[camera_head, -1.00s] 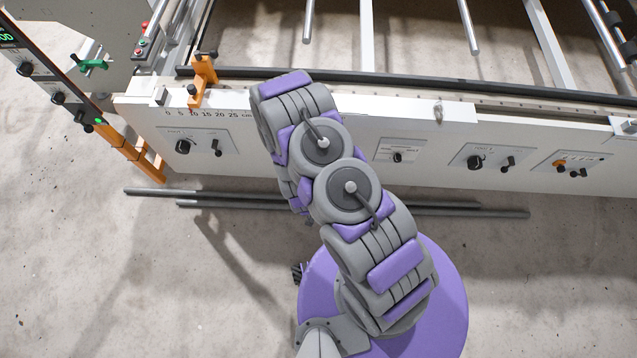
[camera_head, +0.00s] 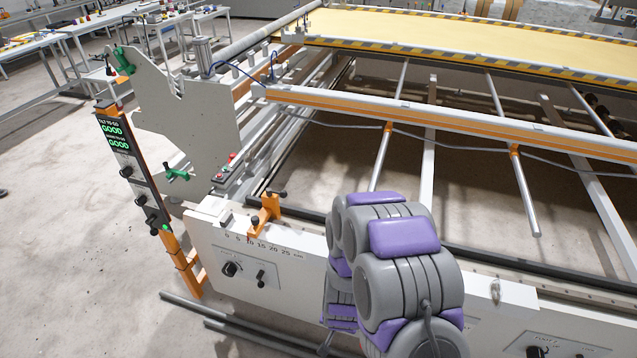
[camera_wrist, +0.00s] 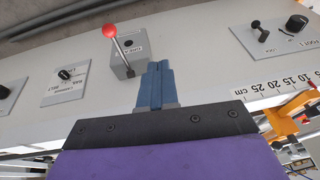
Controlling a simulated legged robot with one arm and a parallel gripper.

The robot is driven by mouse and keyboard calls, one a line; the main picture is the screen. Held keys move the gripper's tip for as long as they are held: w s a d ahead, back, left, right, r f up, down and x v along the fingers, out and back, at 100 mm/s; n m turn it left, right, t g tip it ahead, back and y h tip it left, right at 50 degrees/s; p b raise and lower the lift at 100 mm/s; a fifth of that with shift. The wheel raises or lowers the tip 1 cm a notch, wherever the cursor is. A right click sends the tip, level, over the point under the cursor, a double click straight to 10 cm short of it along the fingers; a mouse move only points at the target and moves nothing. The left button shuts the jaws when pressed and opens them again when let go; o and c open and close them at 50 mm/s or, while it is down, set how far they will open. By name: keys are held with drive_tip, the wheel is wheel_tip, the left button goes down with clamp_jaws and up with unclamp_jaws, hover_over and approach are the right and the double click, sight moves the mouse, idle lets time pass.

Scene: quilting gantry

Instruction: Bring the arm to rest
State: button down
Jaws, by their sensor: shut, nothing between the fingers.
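My gripper (camera_wrist: 157,68) shows in the wrist view as two blue fingers pressed together, with nothing between them. It points at the pale front panel of the gantry (camera_wrist: 195,65), near a grey lever box (camera_wrist: 128,57) with a red ball knob (camera_wrist: 110,31). I cannot tell whether the fingertips touch the box or the panel. In the head view my purple and grey arm stands bent at the bottom centre, in front of the same panel (camera_head: 300,284). The gripper is hidden there behind the arm.
An orange clamp (camera_head: 266,213) stands on the panel's top edge, left of my arm. A post with a display reading GOOD (camera_head: 115,137) stands at the left. Dark rods (camera_head: 232,335) lie on the floor below. Open floor (camera_head: 60,220) lies at the far left.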

drive_tip(key=s+d+r+n+g+y, duration=0.1)
drive_tip(key=s+r, duration=0.3)
drive_tip(key=r, duration=0.7)
drive_tip(key=s+d+r+n+g, duration=0.15)
drive_tip(key=s+r, duration=0.25)
drive_tip(key=r, duration=0.7)
drive_tip(key=s+d+r+g, duration=0.1)
drive_tip(key=s+d+r, duration=0.2)
drive_tip(key=s+r, duration=0.3)
drive_tip(key=s+d+r+n+g+h, duration=0.1)
drive_tip(key=s+d+r+g, duration=0.1)
drive_tip(key=s+r, duration=0.5)
drive_tip(key=s+d, duration=0.1)
drive_tip(key=s, duration=0.4)
drive_tip(key=shift+r, duration=0.2)
